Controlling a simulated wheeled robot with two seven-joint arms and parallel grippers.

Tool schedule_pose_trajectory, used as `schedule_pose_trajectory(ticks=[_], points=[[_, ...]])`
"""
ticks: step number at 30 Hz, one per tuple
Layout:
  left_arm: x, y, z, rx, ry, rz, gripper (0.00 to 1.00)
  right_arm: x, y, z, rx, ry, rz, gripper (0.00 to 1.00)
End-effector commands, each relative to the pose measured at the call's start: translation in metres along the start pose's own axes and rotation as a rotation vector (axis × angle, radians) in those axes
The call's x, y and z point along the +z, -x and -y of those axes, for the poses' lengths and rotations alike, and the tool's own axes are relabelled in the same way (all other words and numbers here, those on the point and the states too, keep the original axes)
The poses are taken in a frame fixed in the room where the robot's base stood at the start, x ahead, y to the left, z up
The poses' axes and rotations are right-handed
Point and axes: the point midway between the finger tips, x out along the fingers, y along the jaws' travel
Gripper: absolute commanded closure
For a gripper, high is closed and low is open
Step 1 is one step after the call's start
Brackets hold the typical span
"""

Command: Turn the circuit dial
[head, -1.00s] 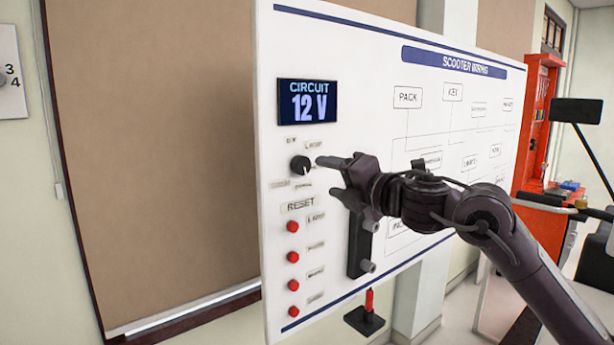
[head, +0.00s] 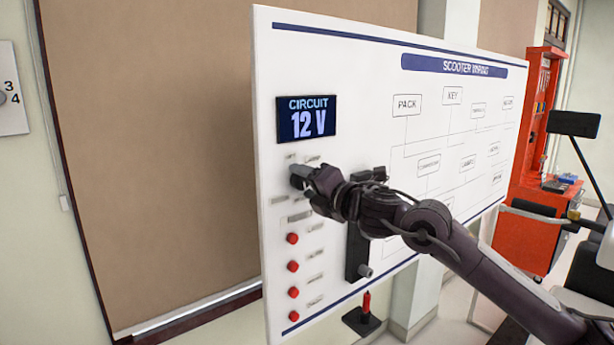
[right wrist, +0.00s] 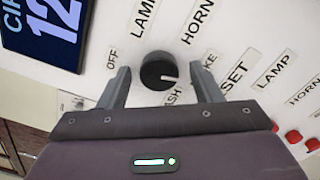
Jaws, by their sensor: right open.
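The circuit dial (right wrist: 158,68) is a round black knob with a white pointer line, on the white wiring board (head: 350,60). In the right wrist view its pointer aims to the right, and labels such as OFF, LAMP and HORN surround it. My right gripper (right wrist: 163,84) is open, with one finger on either side of the dial and visible gaps beside it. In the head view the right gripper (head: 299,180) is at the board and largely hides the dial. The display (head: 306,120) above reads CIRCUIT 12 V. My left gripper is not in view.
Several red buttons (head: 292,266) run down the board below the dial. A dark vertical bar (head: 357,250) stands out from the board to the right of them. A red tool cabinet (head: 530,190) is at the far right.

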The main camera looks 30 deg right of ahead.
Motion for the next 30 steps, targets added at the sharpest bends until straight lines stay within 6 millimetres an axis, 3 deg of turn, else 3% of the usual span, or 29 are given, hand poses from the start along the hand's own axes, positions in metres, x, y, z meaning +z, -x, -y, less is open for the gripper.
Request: schedule_pose_trajectory(ticks=[9,19,30], points=[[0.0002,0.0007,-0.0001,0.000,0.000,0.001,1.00,-0.0002,-0.0012,0.0003,0.000,0.001,0.000,0.43],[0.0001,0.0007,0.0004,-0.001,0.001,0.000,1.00,-0.0003,-0.0012,0.0005,-0.001,0.001,0.000,0.86],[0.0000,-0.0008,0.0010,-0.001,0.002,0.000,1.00,-0.0008,-0.0013,0.0012,-0.002,-0.063,-0.001,0.86]])
